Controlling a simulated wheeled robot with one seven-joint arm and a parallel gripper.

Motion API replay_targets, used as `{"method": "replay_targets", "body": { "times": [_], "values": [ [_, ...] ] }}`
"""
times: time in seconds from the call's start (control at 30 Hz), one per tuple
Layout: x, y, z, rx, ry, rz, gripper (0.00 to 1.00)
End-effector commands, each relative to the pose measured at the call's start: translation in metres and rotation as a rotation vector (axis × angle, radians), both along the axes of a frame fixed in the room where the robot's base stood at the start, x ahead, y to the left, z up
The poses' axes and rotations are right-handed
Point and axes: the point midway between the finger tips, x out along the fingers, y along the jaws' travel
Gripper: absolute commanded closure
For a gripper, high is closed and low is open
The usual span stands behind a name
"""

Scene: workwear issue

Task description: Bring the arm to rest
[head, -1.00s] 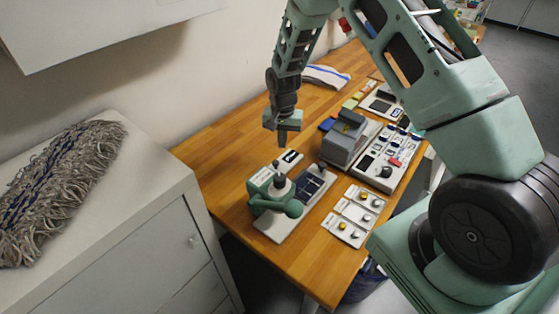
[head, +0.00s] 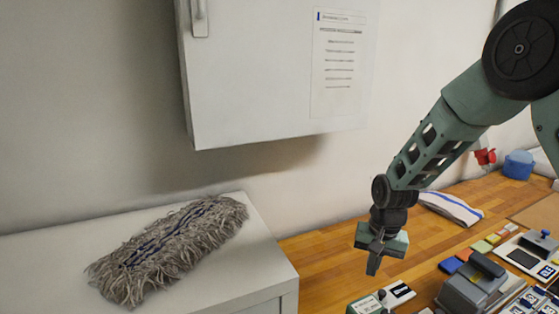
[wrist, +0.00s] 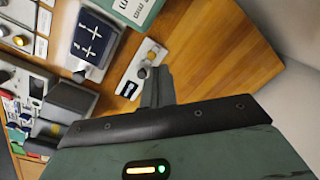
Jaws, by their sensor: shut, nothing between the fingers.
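My gripper (head: 374,264) hangs from my green arm above the wooden worktable (head: 432,228), pointing down. Its fingers are shut together with nothing between them. In the wrist view the closed fingers (wrist: 158,88) stick out over the table, apart from the things there. The gripper is near a green and white device (head: 367,304) at the lower edge of the head view, which is mostly cut off. A small white plate with a dark label (head: 399,294) lies beside that device.
A grey mop head (head: 170,248) lies on the white cabinet (head: 262,268) at left. A white wall cabinet (head: 260,75) hangs above. A grey block-shaped device (head: 470,288), a folded cloth (head: 450,207) and a blue container (head: 518,165) are on the table. Bare wood shows around the cloth.

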Motion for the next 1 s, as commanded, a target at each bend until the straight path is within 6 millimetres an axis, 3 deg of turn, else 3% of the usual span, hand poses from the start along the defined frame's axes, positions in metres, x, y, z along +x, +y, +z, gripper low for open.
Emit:
{"method": "replay_targets", "body": {
  "times": [0.03, 0.1, 0.23, 0.4, 0.53, 0.7, 1.0],
  "values": [
    [-0.021, 0.025, 0.008, 0.016, -0.01, 0.088, 1.0],
    [-0.052, 0.052, 0.023, 0.03, -0.016, 0.21, 1.0],
    [-0.118, 0.088, 0.044, 0.044, -0.029, 0.439, 1.0],
    [-0.207, 0.109, 0.054, 0.031, -0.047, 0.733, 1.0],
    [-0.259, 0.107, 0.052, 0.008, -0.058, 0.901, 1.0],
    [-0.293, 0.1, 0.049, -0.015, -0.064, 1.019, 1.0],
    [-0.299, 0.098, 0.05, -0.019, -0.063, 1.038, 1.0]
  ]
}}
